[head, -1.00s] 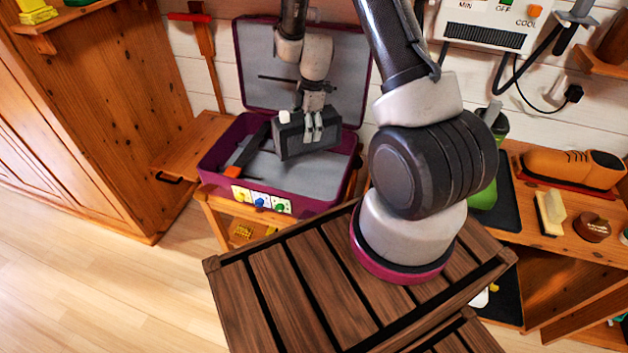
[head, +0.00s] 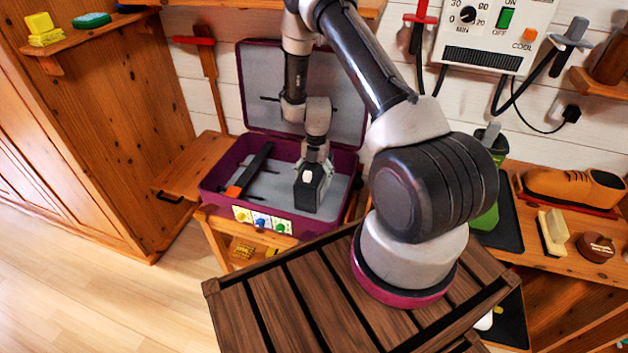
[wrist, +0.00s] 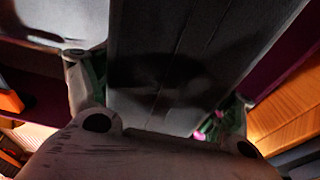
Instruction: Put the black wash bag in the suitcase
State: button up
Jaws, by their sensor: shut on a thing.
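The open purple suitcase (head: 222,200) with a grey lining stands on a low wooden stand, its lid leaning back against the wall. My gripper (head: 314,172) is inside the right part of the suitcase's opening, pointing down, shut on the black wash bag (head: 308,193). The bag hangs upright, within the outline of the case near its right front; I cannot tell whether it touches the lining. In the wrist view the dark bag (wrist: 180,60) fills the middle between my fingers.
A black and orange tool (head: 249,172) lies in the suitcase's left part. A wooden shelf (head: 195,165) is left of the case. A bench (head: 570,255) at right holds a tan shoe (head: 573,188), a brush and a tin. Open floor lies at the left front.

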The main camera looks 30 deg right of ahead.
jog(key=shift+f, duration=0.7)
jog(key=shift+f, duration=0.1)
jog(key=shift+f, duration=0.35)
jog(key=shift+f, duration=0.15)
jog(key=o, duration=1.2)
